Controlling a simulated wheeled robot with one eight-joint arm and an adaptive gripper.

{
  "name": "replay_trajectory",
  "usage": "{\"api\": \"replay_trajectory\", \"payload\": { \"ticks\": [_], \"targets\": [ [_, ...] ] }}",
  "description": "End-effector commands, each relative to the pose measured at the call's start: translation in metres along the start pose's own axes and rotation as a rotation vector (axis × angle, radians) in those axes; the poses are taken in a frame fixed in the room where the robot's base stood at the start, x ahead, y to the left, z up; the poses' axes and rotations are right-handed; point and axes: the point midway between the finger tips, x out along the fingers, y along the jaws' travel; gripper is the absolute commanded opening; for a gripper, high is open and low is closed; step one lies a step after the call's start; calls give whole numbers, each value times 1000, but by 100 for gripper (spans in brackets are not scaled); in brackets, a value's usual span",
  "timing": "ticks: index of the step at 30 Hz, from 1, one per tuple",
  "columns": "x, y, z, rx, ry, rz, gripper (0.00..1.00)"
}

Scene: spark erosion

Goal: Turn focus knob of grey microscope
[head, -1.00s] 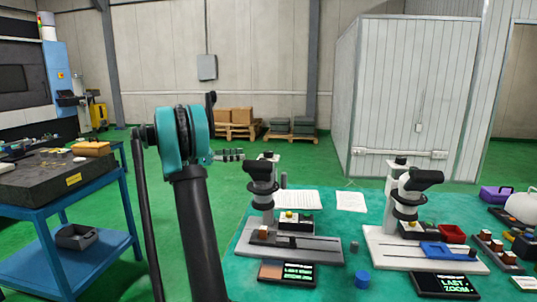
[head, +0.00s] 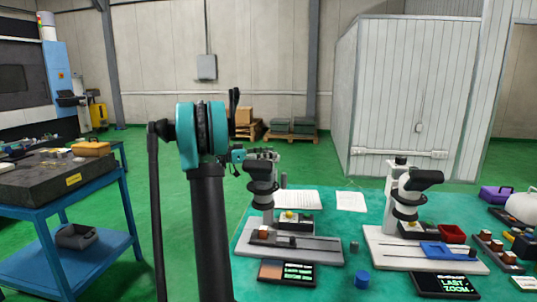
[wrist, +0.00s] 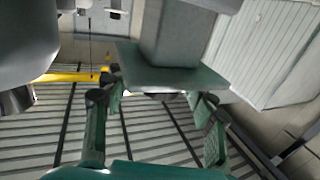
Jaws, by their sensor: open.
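The grey microscope (head: 262,188) stands upright on a grey base (head: 325,248) at the left of the green table. Its focus knob cannot be made out clearly in the head view. A grey block with a dark green plate (wrist: 175,70) shows beyond and between the fingers, and a large grey part fills the upper left; I cannot identify either surely.
A second microscope (head: 402,200) with a white base stands to the right. A blue cylinder (head: 362,279), dark display panels (head: 446,286) and paper sheets (head: 298,199) lie on the table. A blue cart (head: 68,215) stands at left, with open green floor between.

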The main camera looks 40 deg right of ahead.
Motion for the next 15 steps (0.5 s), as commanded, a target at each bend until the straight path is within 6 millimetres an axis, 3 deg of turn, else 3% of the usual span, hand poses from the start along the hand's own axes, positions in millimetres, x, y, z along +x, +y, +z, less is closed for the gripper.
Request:
{"api": "replay_trajectory", "payload": {
  "ticks": [3, 15],
  "targets": [
    [0, 0, 0, 0, 0, 0, 56],
    [0, 0, 0, 0, 0, 0, 7]
  ]
}}
